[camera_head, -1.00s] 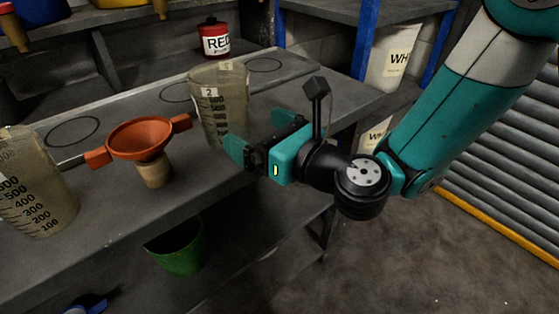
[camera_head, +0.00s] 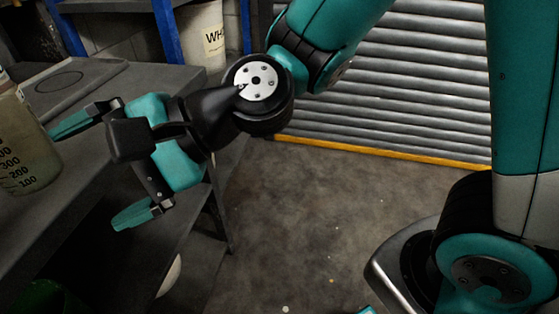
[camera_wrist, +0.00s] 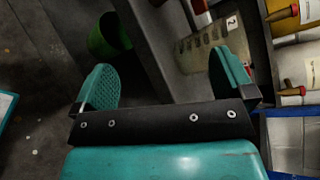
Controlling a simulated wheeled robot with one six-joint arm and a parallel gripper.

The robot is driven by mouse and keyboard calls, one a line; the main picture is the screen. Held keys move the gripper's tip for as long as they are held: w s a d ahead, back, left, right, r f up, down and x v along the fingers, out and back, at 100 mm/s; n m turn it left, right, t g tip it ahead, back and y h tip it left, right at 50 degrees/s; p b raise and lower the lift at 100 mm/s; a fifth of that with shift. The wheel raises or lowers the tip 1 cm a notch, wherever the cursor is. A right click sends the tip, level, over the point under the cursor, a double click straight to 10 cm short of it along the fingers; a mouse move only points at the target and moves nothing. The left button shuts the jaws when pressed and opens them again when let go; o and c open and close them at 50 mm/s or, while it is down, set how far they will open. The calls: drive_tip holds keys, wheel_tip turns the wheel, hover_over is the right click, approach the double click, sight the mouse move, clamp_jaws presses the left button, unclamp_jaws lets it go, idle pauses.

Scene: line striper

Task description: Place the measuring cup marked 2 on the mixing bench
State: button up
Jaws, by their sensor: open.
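The measuring cup marked 2 (camera_wrist: 203,48) is clear with dark graduations and stands on a grey bench (camera_head: 105,85). In the head view a graduated cup (camera_head: 25,150) is cut off by the left edge and its number is out of frame; it appears to be the same cup. My gripper (camera_head: 100,170) is open and empty at the bench's near edge, to the right of the cup. In the wrist view my gripper (camera_wrist: 165,68) has its fingers spread, with the right finger overlapping part of the cup. I cannot tell whether they touch.
A green bucket (camera_wrist: 105,38) sits below the bench top. Blue shelf posts (camera_head: 166,28) and a white container (camera_head: 203,38) stand behind. Open concrete floor (camera_head: 300,220) lies to the right, before a grey roller shutter (camera_head: 420,90).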

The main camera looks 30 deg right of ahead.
drive_tip(key=s+d+f+n+g+h, duration=0.1)
drive_tip(key=s+d+n+h, duration=0.2)
drive_tip(key=d+n+h, duration=0.2)
drive_tip(key=s+d+f+n+h, duration=0.1)
drive_tip(key=s+d+n+h, duration=0.2)
drive_tip(key=d+n, duration=0.6)
drive_tip(key=d+h, duration=0.2)
drive_tip(key=d, duration=0.3)
drive_tip(key=shift+f+g, duration=0.35)
drive_tip(key=shift+g, duration=0.05)
drive_tip(key=shift+c, duration=0.5)
